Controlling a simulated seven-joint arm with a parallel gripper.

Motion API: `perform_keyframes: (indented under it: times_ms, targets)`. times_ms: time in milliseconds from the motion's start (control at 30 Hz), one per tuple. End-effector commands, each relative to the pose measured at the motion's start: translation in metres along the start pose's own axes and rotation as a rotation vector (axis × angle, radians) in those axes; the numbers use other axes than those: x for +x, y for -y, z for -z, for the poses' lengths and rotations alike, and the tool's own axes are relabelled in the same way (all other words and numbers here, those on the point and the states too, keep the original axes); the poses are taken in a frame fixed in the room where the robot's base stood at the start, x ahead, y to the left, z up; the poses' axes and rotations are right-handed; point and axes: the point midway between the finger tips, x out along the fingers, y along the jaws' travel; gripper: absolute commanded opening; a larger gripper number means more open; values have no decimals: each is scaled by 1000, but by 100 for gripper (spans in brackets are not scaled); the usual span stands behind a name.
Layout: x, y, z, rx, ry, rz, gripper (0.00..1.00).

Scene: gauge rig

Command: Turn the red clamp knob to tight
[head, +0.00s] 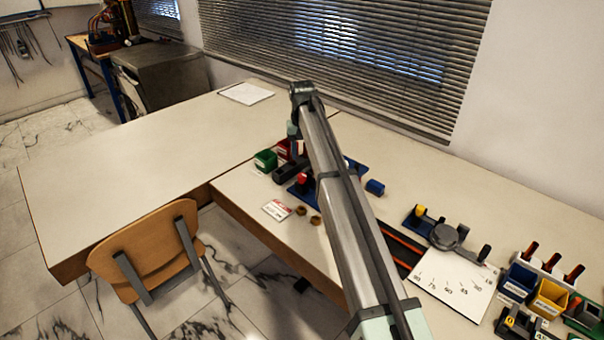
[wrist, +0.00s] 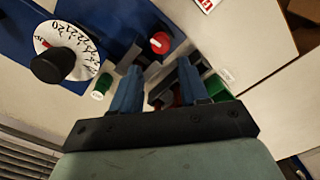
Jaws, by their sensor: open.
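The red clamp knob (wrist: 160,42) sits on a dark grey block on a blue base plate (wrist: 110,20) in the wrist view, with a pale mark on its top. It also shows in the head view (head: 303,178), left of my arm. My gripper (wrist: 158,67) is open and empty, its two blue fingers pointing towards the clamp. The knob appears just beyond the fingertips, roughly in line with the gap, with no visible contact. Which way its mark reads is too small to tell. In the head view my arm hides part of the fixture.
A white numbered dial with a black knob (wrist: 56,64) stands left of the clamp. Green (head: 265,160) and red bins sit behind it. A white card (head: 276,210) and brown rings (head: 301,211) lie in front. The left table (head: 130,165) is mostly clear.

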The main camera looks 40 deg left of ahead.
Motion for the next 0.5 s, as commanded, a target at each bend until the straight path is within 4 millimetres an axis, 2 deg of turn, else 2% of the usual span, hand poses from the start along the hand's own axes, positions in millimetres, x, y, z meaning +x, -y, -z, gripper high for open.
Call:
perform_keyframes:
  times_ms: [100, 300, 500]
  targets:
    - [23, 0, -1, 0, 1, 0, 44]
    - [56, 0, -1, 0, 1, 1, 44]
    - [80, 0, 0, 0, 0, 1, 44]
